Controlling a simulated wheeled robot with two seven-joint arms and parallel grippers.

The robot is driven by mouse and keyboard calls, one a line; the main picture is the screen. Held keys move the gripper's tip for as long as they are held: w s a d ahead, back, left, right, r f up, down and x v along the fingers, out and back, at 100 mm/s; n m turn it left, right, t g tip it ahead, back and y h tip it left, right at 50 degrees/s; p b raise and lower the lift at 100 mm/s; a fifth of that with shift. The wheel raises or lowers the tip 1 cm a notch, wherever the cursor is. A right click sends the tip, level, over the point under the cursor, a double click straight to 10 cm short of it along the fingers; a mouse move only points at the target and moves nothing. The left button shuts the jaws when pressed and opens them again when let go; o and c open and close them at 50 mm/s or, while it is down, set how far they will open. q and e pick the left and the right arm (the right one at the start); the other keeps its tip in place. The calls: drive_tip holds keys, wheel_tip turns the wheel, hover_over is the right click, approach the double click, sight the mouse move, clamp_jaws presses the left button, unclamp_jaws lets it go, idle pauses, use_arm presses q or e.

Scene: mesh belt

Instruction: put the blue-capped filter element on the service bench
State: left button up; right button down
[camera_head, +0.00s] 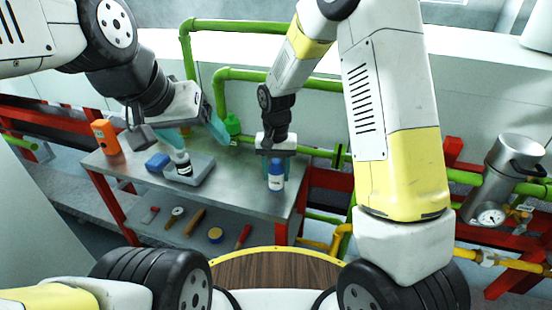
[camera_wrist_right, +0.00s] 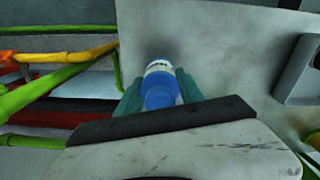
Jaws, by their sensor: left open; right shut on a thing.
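The blue-capped filter element (camera_head: 276,176) is white with a blue top and stands about upright at the right part of the service bench (camera_head: 238,172). My right gripper (camera_head: 276,158) is shut on its blue cap from above. In the right wrist view the filter element (camera_wrist_right: 160,88) sits between the teal fingers (camera_wrist_right: 158,97), over a grey surface with a dark shadow by its far end. I cannot tell whether its base touches the bench. My left gripper (camera_head: 196,134) is open and empty above the bench's back left part.
A grey tray (camera_head: 202,172) on the bench holds a white, black-banded element (camera_head: 183,164). A blue block (camera_head: 157,162) and an orange device (camera_head: 105,137) stand to its left. Hand tools lie on the shelf below. Green pipes (camera_head: 262,76) run behind; the bench's front middle is clear.

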drive_tip(key=shift+f, duration=0.1)
drive_tip(key=c, duration=0.7)
unclamp_jaws()
drive_tip(key=shift+c, duration=0.2)
